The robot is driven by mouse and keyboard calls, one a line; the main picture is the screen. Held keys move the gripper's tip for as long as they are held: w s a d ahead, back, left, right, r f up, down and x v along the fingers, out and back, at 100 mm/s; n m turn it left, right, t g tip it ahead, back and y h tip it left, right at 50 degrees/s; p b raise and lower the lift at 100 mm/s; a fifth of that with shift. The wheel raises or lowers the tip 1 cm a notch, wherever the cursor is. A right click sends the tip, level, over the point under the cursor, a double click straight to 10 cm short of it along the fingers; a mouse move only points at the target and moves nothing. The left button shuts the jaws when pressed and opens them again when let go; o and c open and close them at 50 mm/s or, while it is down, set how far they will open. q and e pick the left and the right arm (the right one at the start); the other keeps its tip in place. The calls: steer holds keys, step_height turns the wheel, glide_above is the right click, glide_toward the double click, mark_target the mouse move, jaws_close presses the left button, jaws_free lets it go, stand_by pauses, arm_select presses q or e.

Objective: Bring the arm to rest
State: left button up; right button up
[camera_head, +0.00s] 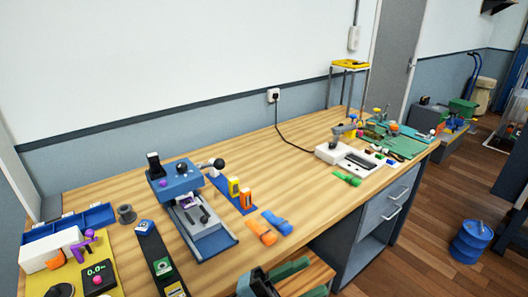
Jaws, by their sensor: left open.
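My left gripper (262,283) shows only in part at the bottom edge of the head view, as a dark shape in front of the workbench (330,206). It is open, and I see nothing held in it. Most of that arm is outside the picture. It is apart from the blue press-like device (180,180) on the bench. My right gripper is not in view.
Orange (262,231) and blue (277,222) straps lie near the bench's front edge. A white device (346,158) and a green mat (402,147) are farther right. A green object (291,268) is close beside my gripper. A blue drum (470,242) stands on the floor.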

arm_select(q)
steer(key=s+a+f+n+t+y, duration=0.1)
steer(key=a+f+n+t+y, duration=0.4)
steer(key=a+f+n+y, duration=0.4)
steer(key=s+a+f+n+t+y, duration=0.1)
steer(key=a+f+n+t+y, duration=0.45)
steer(key=f+n, duration=0.5)
steer(key=s+a+f+n+g+y, duration=0.3)
steer(key=s+a+f, duration=0.3)
steer(key=s, duration=0.3)
steer(key=s+a+f+n+g+y, duration=0.3)
steer(key=s+a+f, duration=0.3)
steer(key=s, duration=0.3)
steer(key=shift+a+f+g, duration=0.3)
steer(key=shift+f+g, duration=0.25)
steer(key=shift+f, duration=0.3)
steer(key=shift+s+n+y, duration=0.15)
steer(key=shift+n+y, duration=0.1)
